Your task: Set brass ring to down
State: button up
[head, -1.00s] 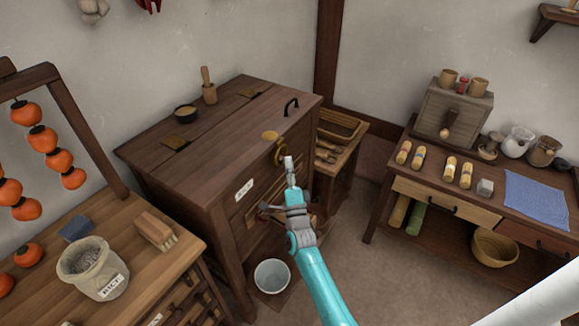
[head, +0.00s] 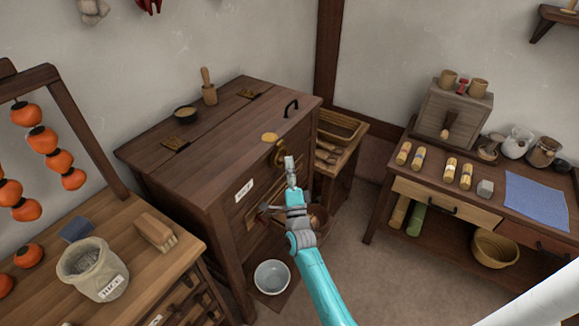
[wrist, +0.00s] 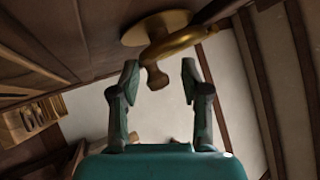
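The brass ring (head: 279,153) hangs on the upper front of the dark wooden cabinet (head: 225,160). In the wrist view the brass ring (wrist: 190,39) stands out from a round brass plate (wrist: 140,30), with a short knobbed brass piece (wrist: 155,74) below it. My gripper (head: 290,159) is close in front of the ring, partly covering it in the head view. In the wrist view my gripper (wrist: 158,72) is open, with one finger on each side of the knobbed piece. A clear gap shows on both sides, and I cannot tell of any contact.
A black handle (head: 291,106), a bowl (head: 185,114) and a wooden pestle (head: 208,87) are on the cabinet top. A white bucket (head: 272,277) stands on the floor below my arm. A table (head: 400,185) with jars is at right, and a workbench (head: 140,270) at left.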

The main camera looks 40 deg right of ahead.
jog(key=v, duration=1.1)
jog(key=shift+s+a+f, duration=0.2)
jog(key=shift+s, duration=0.15)
jog(key=shift+s+d, duration=0.1)
jog(key=shift+d, duration=0.15)
jog(key=c, duration=0.6)
jog(key=s+d+g, duration=0.1)
jog(key=s+d+m+g, duration=0.1)
jog(key=d, duration=0.1)
jog(key=s+d+g, duration=0.2)
jog(key=shift+d+r+m+y, duration=0.2)
jog(key=shift+m+y, duration=0.1)
jog(key=shift+y, duration=0.1)
grip_shut()
jog(key=s+a+r+n+y, duration=0.1)
jog(key=s+a+r+y, duration=0.1)
jog(key=s+r+y, duration=0.15)
jog(key=w+d+r, duration=0.1)
jog(key=w, duration=1.2)
jog(key=shift+r+n+t+y, duration=0.3)
jog(key=shift+r+y, duration=0.1)
jog(key=shift+y, duration=0.05)
